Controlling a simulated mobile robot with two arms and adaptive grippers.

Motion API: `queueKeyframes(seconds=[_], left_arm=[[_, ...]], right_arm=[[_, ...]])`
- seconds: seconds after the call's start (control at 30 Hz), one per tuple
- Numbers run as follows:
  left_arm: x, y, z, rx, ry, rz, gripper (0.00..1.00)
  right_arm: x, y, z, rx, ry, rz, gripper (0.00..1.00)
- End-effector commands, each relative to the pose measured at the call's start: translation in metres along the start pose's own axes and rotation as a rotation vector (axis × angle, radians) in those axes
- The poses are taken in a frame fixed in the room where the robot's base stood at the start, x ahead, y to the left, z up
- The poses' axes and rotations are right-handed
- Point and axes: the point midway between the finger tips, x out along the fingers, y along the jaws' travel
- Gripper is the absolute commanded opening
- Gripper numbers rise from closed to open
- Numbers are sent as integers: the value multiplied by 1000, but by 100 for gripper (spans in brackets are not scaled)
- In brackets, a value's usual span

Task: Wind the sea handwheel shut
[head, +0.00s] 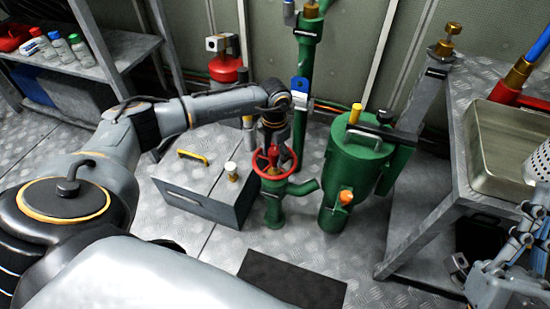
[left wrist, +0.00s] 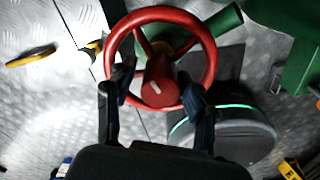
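The red sea handwheel (head: 273,161) sits on top of a green valve body (head: 274,205) on the floor, near the middle of the head view. In the left wrist view the red wheel (left wrist: 160,14) faces me, with its round hub and a pale mark. My left gripper (head: 270,148) is over the wheel, pointing down. In the left wrist view its two fingers (left wrist: 158,95) are spread on either side of the hub, across the near rim. Whether they touch the wheel I cannot tell. My right gripper (head: 490,280) shows partly at the lower right; its fingers are unclear.
A green strainer vessel (head: 350,180) stands close right of the valve. A grey box with a yellow handle (head: 193,156) is close left. A green vertical pipe (head: 303,85) rises behind. A bench with a metal tray (head: 490,185) is at right. A dark mat (head: 290,280) lies in front.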

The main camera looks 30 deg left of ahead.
Motion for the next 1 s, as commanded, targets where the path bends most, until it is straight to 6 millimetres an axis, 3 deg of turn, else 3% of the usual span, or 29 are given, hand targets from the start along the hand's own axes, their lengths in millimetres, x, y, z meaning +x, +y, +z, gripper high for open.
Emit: queueKeyframes(seconds=[0.5, 0.83, 1.0], left_arm=[[2, -2, -2, -749, 6, -2, 52], [2, -2, -2, -820, 6, -1, 52], [2, -2, -2, -818, 7, -1, 17]], right_arm=[[0, 0, 0, 0, 0, 0, 0], [0, 0, 0, 0, 0, 0, 0], [0, 0, 0, 0, 0, 0, 0]])
